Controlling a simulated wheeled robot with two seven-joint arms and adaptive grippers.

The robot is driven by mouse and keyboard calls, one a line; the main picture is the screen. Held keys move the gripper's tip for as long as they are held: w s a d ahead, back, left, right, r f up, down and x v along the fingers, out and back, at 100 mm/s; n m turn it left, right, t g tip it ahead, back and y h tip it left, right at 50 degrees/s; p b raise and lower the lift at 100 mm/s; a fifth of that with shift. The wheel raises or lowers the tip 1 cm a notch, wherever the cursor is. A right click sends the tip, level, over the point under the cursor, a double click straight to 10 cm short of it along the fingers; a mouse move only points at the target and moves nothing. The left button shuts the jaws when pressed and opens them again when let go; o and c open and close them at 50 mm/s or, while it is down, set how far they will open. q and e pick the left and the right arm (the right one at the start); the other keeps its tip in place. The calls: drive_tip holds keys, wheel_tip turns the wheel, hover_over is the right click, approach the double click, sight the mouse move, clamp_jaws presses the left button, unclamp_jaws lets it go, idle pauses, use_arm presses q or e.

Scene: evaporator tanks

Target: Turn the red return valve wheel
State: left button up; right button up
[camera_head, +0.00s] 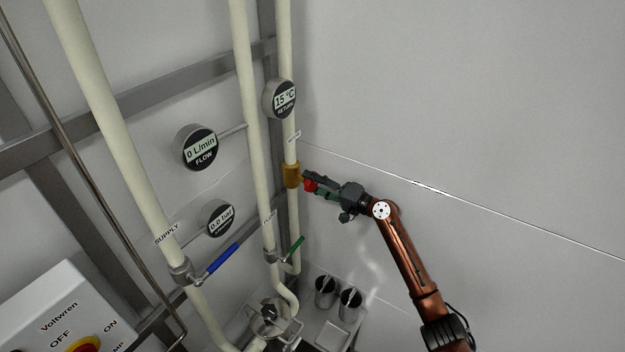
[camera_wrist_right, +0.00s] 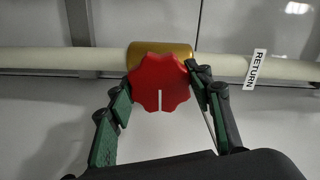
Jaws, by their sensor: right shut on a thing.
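The red return valve wheel (camera_wrist_right: 159,82) is a scalloped red knob with a white mark pointing down toward my gripper in the right wrist view. It sits in front of a brass valve body (camera_wrist_right: 160,48) on the cream return pipe. In the head view the red wheel (camera_head: 310,184) is small and partly hidden beside the brass body (camera_head: 291,174). My right gripper (camera_head: 313,183) reaches it from the right, and its two fingers (camera_wrist_right: 161,84) are shut on the wheel from both sides in the wrist view. My left gripper is not in view.
A RETURN label (camera_wrist_right: 255,68) marks the pipe. The return gauge (camera_head: 281,99) reads 15 °C and the flow gauge (camera_head: 196,147) reads 0 L/min. A blue lever (camera_head: 222,258) and a green lever (camera_head: 294,248) sit below. The wall at right is clear.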

drive_tip(key=m, duration=0.1)
drive_tip(key=m+p, duration=0.2)
drive_tip(key=shift+d+r+m, duration=0.1)
drive_tip(key=shift+r+m, duration=0.15)
drive_tip(key=shift+m, duration=0.15)
drive_tip(key=m+p, duration=0.3)
drive_tip(key=shift+m, duration=0.3)
drive_tip(key=m+p, duration=0.3)
drive_tip(key=shift+m, duration=0.4)
drive_tip(key=m+p, duration=0.3)
drive_tip(key=shift+m, duration=0.3)
drive_tip(key=shift+w+m+p, duration=0.1)
drive_tip(key=shift+m+p, duration=0.25)
drive_tip(key=shift+m, duration=0.55)
drive_tip(key=shift+f+m, duration=0.1)
drive_tip(key=shift+m, duration=0.7)
drive_tip(key=m, duration=0.4)
drive_tip(key=shift+m, duration=2.2)
